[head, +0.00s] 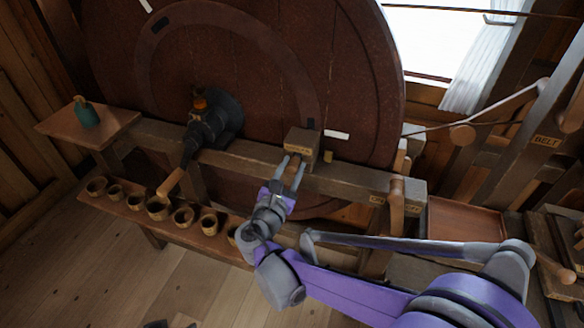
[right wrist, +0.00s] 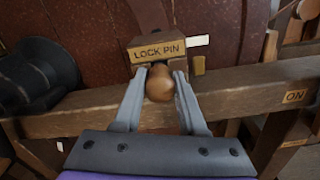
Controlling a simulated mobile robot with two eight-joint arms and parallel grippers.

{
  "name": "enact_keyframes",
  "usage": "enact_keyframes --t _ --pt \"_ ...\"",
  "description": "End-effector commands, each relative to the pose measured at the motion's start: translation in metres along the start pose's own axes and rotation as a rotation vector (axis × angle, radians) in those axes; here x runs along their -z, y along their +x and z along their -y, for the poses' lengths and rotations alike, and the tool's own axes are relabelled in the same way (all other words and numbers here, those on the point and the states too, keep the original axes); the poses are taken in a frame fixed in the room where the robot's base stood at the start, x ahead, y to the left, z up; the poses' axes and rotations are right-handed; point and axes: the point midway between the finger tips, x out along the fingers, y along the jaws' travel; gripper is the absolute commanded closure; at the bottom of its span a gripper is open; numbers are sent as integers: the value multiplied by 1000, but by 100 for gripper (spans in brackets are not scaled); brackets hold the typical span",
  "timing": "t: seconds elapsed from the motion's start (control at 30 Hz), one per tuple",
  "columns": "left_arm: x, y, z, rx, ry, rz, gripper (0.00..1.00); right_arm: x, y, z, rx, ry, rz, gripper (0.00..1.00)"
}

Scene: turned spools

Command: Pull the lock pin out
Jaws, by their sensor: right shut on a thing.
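The lock pin shows as a round wooden knob (right wrist: 160,84) in the right wrist view, in front of a wooden block (right wrist: 155,50) lettered "LOCK PIN". My right gripper (right wrist: 160,88) is shut on the knob, one finger on each side of it. In the head view the right gripper (head: 294,172) reaches up to the same block (head: 301,141) on the beam before the big dark red wheel (head: 350,70). The pin's shaft is hidden behind the knob. My left gripper is in neither view.
A black hub with a wooden-handled crank (head: 205,125) is left of the block. Several wooden cups (head: 158,207) stand on a low shelf below. A green bottle (head: 86,115) stands on a side shelf (head: 60,125). An upright wooden lever (head: 396,205) and a tray (head: 465,222) are right.

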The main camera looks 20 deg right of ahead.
Motion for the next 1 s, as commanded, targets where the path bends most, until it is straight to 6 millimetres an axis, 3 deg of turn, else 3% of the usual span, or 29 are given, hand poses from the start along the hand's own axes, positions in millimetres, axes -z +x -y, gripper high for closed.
enact_keyframes --t 0.3,0.53,0.57,0.7,1.0 --pt "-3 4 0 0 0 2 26 1 -35 0 -3 0 -2 100" --pt "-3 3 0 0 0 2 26 1 -35 0 -1 1 -2 100" --pt "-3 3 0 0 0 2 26 1 -35 0 -1 1 -2 57" --pt "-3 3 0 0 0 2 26 1 -35 0 -1 1 -2 32" --pt "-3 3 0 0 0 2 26 0 -34 0 0 0 0 29"
